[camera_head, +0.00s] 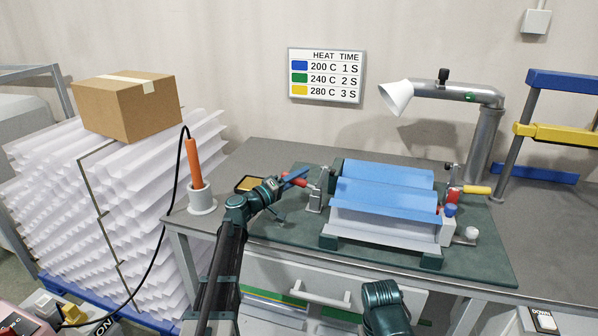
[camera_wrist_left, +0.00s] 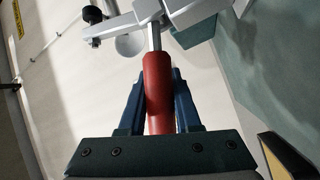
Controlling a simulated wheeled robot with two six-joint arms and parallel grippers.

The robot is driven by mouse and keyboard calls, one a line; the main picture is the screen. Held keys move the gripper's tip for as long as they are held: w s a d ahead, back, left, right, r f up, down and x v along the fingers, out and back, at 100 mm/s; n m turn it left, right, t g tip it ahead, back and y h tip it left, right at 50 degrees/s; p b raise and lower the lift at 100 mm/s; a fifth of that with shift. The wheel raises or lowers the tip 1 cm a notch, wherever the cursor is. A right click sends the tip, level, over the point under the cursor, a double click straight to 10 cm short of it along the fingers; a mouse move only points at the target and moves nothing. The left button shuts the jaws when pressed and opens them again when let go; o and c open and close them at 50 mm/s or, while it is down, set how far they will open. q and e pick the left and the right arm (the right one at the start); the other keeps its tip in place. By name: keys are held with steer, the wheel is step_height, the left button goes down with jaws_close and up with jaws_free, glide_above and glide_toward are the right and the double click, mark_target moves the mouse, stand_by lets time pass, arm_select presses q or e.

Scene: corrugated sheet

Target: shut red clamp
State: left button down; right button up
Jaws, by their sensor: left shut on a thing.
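The red clamp stands at the left end of the fixture, with a grey metal body (camera_head: 315,198) and a red handle (camera_wrist_left: 158,88). In the head view the handle reaches out left from the body, partly hidden by my fingers. My left gripper (camera_head: 295,175) comes in from the left and is shut on the red handle. In the left wrist view its two blue fingers (camera_wrist_left: 158,105) lie on either side of the handle, and a metal rod runs from the handle to the clamp body. My right gripper's fingers are not seen; only part of my right arm shows at the bottom.
Blue corrugated sheet (camera_head: 385,192) lies over the fixture on a green mat (camera_head: 470,263). A yellow-handled clamp (camera_head: 476,190) is at the fixture's right. An orange-handled tool (camera_head: 193,160) stands in a white holder (camera_head: 202,199) at left. A lamp-like nozzle (camera_head: 397,96) hangs behind.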

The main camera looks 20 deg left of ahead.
arm_select(q)
steer(key=d+r+m+g+y+p, duration=0.1)
steer(key=m+p, duration=0.1)
steer(key=p, duration=0.2)
steer(key=d+r+m+g+y+p, duration=0.1)
steer(key=r+m+p, duration=0.1)
steer(key=p, duration=0.2)
steer(key=d+r+m+g+y+p, duration=0.1)
steer(key=d+m+p, duration=0.1)
steer(key=m+p, duration=0.1)
steer(key=shift+s+r+y+p, duration=0.15)
steer(key=shift+y+p, duration=0.25)
steer(key=shift+p, duration=0.3)
steer(key=shift+d+m+g+p, duration=0.2)
steer(key=shift+m+g+p, duration=0.1)
steer(key=shift+p, duration=0.1)
steer(key=shift+d+m+g+y+p, duration=0.3)
steer(key=shift+d+m+y+p, duration=0.4)
steer(key=shift+y+p, duration=0.2)
steer(key=shift+d+m+y+p, duration=0.55)
steer(key=shift+m+y, duration=0.05)
steer(key=shift+y, duration=0.1)
steer(key=shift+f, duration=0.2)
steer(key=c, duration=0.6)
jaws_free()
steer(key=shift+d, duration=0.1)
steer(key=shift+r, duration=0.1)
